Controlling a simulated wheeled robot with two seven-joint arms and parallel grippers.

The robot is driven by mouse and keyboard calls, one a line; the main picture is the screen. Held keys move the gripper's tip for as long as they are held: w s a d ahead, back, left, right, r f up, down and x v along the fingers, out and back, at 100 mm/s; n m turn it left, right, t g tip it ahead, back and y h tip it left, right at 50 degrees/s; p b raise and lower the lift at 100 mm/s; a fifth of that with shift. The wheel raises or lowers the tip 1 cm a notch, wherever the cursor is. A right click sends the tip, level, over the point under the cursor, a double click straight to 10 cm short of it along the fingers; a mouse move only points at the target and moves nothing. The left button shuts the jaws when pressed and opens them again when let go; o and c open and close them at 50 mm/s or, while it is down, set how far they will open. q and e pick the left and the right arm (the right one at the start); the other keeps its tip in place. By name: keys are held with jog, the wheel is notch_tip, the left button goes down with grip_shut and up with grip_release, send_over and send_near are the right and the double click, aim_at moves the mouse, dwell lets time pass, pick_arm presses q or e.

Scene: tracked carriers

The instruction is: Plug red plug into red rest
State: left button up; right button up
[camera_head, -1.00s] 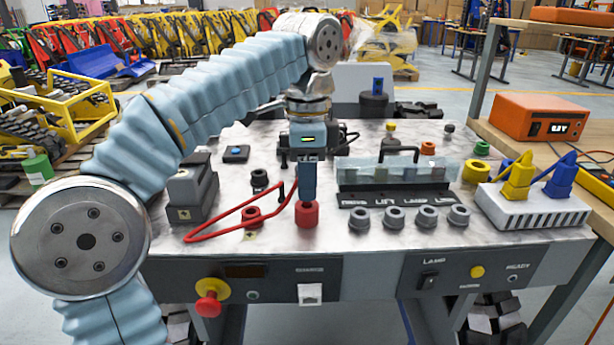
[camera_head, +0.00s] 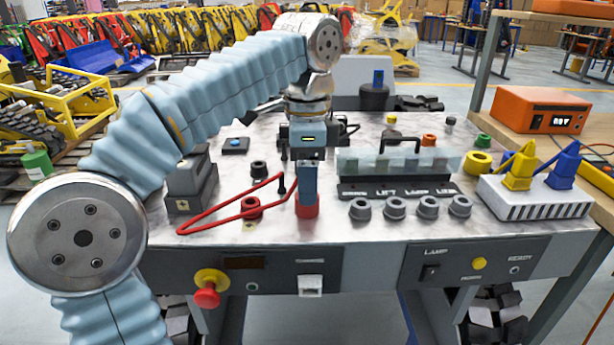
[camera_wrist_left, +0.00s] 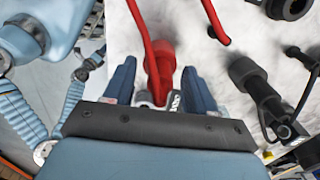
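The red plug (camera_head: 306,211) stands on the bench top, its red cable (camera_head: 215,222) looping out to the left. It also shows in the left wrist view (camera_wrist_left: 158,68). My left gripper (camera_head: 308,190) is lowered over the plug from above. In the left wrist view, its two blue fingers (camera_wrist_left: 158,88) stand on either side of the plug with gaps showing, so it looks open. A red ring-shaped holder (camera_head: 251,208), possibly the red rest, is left of the plug, partly behind the cable. My right gripper is not in view.
A clear-covered panel (camera_head: 398,188) with several grey round sockets (camera_head: 395,209) lies to the right. A white rack (camera_head: 535,200) holds a yellow plug (camera_head: 520,172) and a blue plug (camera_head: 563,170). A grey block (camera_head: 192,182) stands left. A red stop button (camera_head: 207,295) is on the front.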

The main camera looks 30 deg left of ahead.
pick_arm(q)
notch_tip(320, 180, up, 7)
jog(key=p, duration=0.3)
jog(key=shift+r, duration=0.2)
dwell(0.5)
